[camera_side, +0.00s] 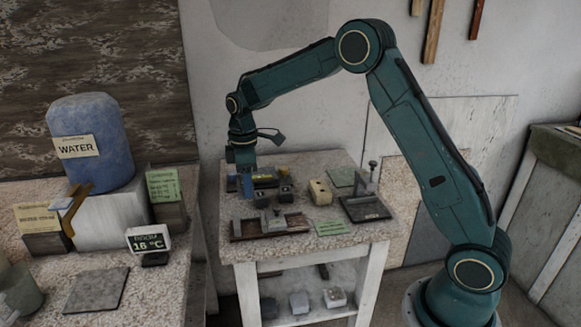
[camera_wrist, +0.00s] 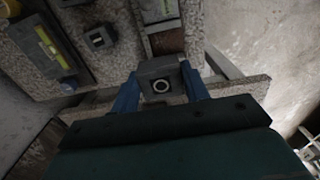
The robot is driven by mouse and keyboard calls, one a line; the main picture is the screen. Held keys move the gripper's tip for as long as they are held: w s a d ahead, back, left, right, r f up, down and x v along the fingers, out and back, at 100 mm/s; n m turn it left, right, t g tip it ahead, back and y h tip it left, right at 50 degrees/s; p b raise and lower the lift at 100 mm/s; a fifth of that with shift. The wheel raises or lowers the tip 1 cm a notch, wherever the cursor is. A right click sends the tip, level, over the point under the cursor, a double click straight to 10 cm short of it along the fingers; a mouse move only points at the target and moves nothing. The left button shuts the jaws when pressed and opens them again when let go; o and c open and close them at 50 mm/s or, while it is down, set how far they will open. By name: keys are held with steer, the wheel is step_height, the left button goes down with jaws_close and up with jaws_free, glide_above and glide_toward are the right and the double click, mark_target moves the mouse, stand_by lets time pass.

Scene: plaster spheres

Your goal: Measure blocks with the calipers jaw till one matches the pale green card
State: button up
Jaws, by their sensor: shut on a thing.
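My gripper (camera_wrist: 161,88) is shut on a dark grey block (camera_wrist: 160,68) with a white ring on its face, seen between the blue fingers in the wrist view. In the side view my gripper (camera_side: 245,188) is over the left part of the small table; the held block is hard to make out there. A long tool with a grey jaw on a brown base, apparently the calipers (camera_side: 297,223), lies at the table's front. A dark block (camera_side: 286,194) stands behind it. A pale green card with writing (camera_side: 164,185) stands on the left bench; which green card is meant is unclear.
A beige block with holes (camera_side: 320,192), a flat green piece (camera_side: 341,177) and a dark stand with a post (camera_side: 366,209) occupy the table's right. A level with a yellow-green vial (camera_wrist: 48,43) lies near my gripper. A blue water container (camera_side: 92,140) stands left.

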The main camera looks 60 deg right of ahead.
steer(key=shift+s+a+f, duration=0.2)
steer(key=shift+s+f, duration=0.05)
steer(key=shift+s, duration=0.3)
steer(key=shift+f, duration=0.15)
glide_above(253, 227)
steer(key=shift+f, duration=2.65)
steer(key=shift+f, duration=2.15)
stand_by(0.5)
steer(key=o, duration=1.2)
steer(key=shift+r, duration=0.15)
steer(key=shift+r, duration=1.9)
